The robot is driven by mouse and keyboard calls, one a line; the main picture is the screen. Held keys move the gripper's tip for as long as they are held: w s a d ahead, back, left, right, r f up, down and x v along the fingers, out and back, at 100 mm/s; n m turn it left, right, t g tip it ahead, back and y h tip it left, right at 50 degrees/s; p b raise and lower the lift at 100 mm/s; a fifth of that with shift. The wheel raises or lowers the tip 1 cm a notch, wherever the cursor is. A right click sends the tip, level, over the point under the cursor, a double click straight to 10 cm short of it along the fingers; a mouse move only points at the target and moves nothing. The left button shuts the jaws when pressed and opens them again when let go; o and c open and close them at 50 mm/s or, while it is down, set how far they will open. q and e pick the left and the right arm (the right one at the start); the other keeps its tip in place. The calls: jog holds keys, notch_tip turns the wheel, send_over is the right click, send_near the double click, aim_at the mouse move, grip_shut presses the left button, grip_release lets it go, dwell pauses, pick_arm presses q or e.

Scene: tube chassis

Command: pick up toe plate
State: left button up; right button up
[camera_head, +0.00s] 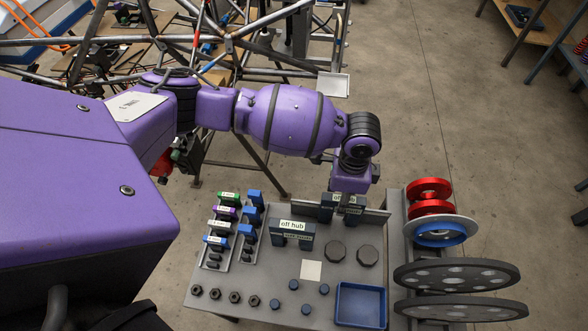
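My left gripper (343,206) points down at the back edge of the grey worktable, at the end of my purple arm. It is over a long thin grey plate (376,216) standing on edge there, possibly the toe plate. Dark blocks with small labels show at the same spot, and I cannot tell which parts are fingers and which are a holder. Whether the fingers touch or grip the plate is not clear. My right gripper is not in view.
The worktable (225,285) holds a dark block labelled "off hub" (291,232), two dark knobs, a white square (311,270), a blue tray (360,287) and racks of coloured parts (220,240). Discs and red rings (430,190) stand at the right. A tube chassis (230,40) is behind.

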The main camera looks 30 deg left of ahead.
aim_at(357, 212)
pick_arm(q)
jog(key=f, duration=0.5)
jog(key=shift+w+d+f, duration=0.3)
jog(key=shift+w, duration=0.05)
grip_shut()
